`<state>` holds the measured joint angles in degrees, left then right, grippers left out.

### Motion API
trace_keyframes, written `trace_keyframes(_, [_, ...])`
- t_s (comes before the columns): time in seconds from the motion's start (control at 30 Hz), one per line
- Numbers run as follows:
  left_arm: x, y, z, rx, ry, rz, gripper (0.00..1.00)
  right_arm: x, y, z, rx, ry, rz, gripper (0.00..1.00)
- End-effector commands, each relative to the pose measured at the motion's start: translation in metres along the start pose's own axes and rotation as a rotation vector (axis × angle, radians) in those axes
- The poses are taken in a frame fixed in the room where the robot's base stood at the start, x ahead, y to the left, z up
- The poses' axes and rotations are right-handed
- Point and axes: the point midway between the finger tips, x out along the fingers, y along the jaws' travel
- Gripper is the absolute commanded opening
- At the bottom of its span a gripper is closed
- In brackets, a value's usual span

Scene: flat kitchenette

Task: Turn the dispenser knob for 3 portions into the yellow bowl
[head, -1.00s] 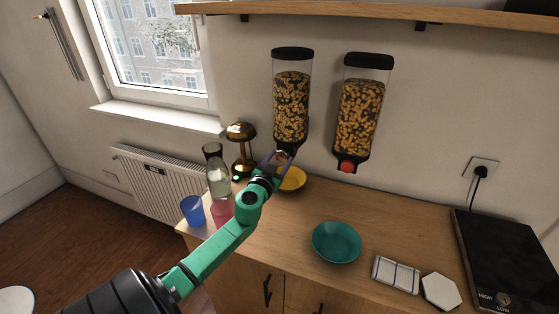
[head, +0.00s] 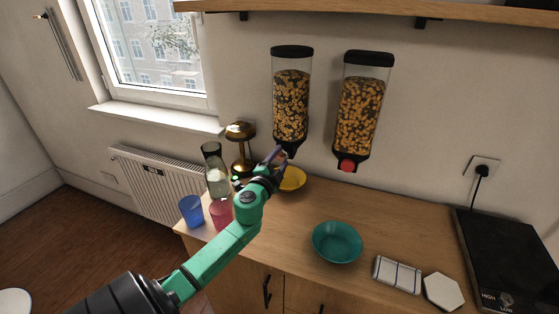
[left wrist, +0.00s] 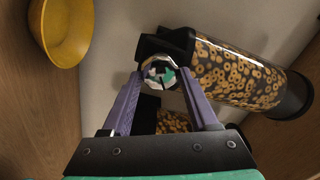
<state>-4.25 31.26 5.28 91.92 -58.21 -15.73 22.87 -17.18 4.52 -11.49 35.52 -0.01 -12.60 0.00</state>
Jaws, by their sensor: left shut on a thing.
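The left cereal dispenser (head: 291,105) hangs on the wall, its clear tube partly filled with ring-shaped cereal; it also shows in the left wrist view (left wrist: 238,76). The yellow bowl (head: 294,179) stands on the counter below its outlet, partly hidden by my arm. In the left wrist view the bowl (left wrist: 64,32) is at upper left; what it holds cannot be seen. My left gripper (head: 279,156) is at the dispenser's base. Its purple fingers are shut on the pale round knob (left wrist: 160,70), one on each side. My right gripper is out of view.
A second dispenser (head: 360,105) with a red knob hangs to the right. A teal bowl (head: 337,242), a striped cloth (head: 397,274) and a hob (head: 510,260) are on the counter. A carafe (head: 217,180), blue cup (head: 191,211), pink cup (head: 221,213) and brass lamp (head: 241,150) stand left.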

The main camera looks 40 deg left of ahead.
Motion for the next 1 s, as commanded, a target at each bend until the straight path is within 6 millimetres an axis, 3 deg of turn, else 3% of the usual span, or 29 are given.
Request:
trace_keyframes(0.5, [-0.0005, 0.0045, 0.0004, 0.427, 0.001, 0.005, 0.04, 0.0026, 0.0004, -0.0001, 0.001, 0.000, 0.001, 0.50])
trace_keyframes(1.0, [-0.0006, 0.0054, 0.0010, 0.559, 0.001, 0.006, 0.04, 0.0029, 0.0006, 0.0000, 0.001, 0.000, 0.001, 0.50])
